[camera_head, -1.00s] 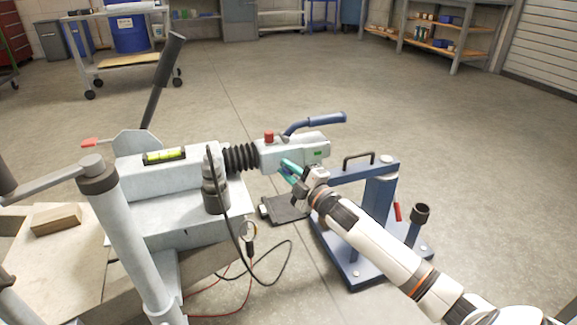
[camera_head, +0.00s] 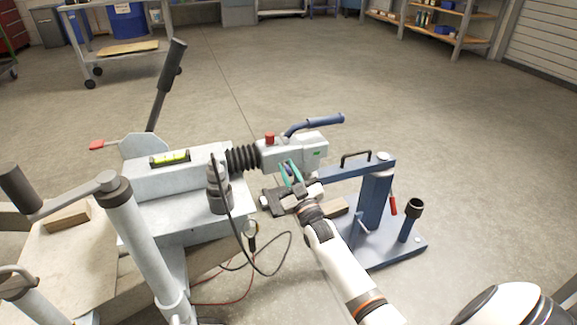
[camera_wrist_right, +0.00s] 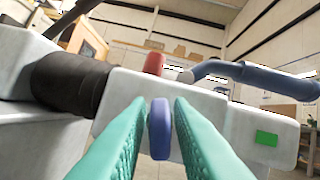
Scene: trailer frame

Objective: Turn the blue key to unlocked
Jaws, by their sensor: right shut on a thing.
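The blue key (camera_wrist_right: 160,128) stands upright and edge-on in the side of the pale grey coupling head (camera_wrist_right: 113,100), in the right wrist view. My right gripper (camera_wrist_right: 160,135) has its two teal fingers on either side of the key and is shut on it. In the head view the right gripper (camera_head: 290,172) reaches the near side of the coupling head (camera_head: 300,150) and hides the key. A green patch (camera_wrist_right: 267,138) shows on the coupling to the right of the key. My left gripper is not in view.
A blue handle (camera_head: 318,121) and a red knob (camera_head: 270,139) sit on top of the coupling. A blue stand (camera_head: 377,200) is just right of my right arm. A black cable (camera_head: 283,255) hangs left of it. Open floor lies beyond.

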